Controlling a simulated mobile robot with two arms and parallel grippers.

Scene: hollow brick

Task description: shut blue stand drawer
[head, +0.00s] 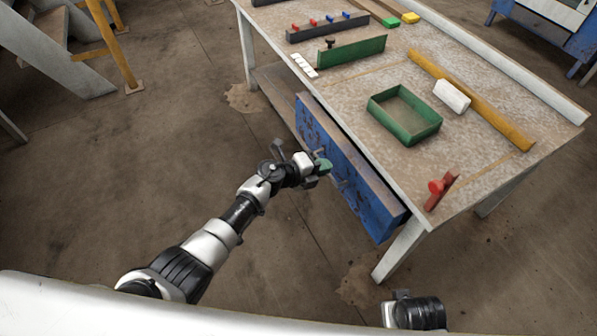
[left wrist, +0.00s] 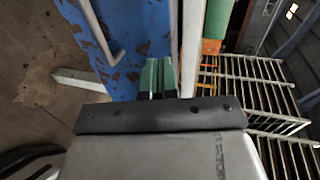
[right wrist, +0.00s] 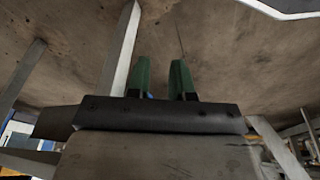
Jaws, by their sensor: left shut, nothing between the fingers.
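The blue drawer (head: 312,132) hangs under the near edge of the worktable, its scratched blue front facing me. A dark gap shows between the top of its front and the tabletop edge, so it looks somewhat pulled out. Its grey bar handle (left wrist: 99,32) shows in the left wrist view. My left gripper (head: 324,166), with green fingertips, is shut and empty at the drawer front, close to the handle. I cannot tell whether it touches. My right gripper (right wrist: 160,78) is open and empty, away from the drawer, with floor beyond its fingers.
The worktable (head: 390,72) carries a green tray (head: 405,115), a white block (head: 452,96), a yellow bar (head: 490,113) and a red piece (head: 440,190).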

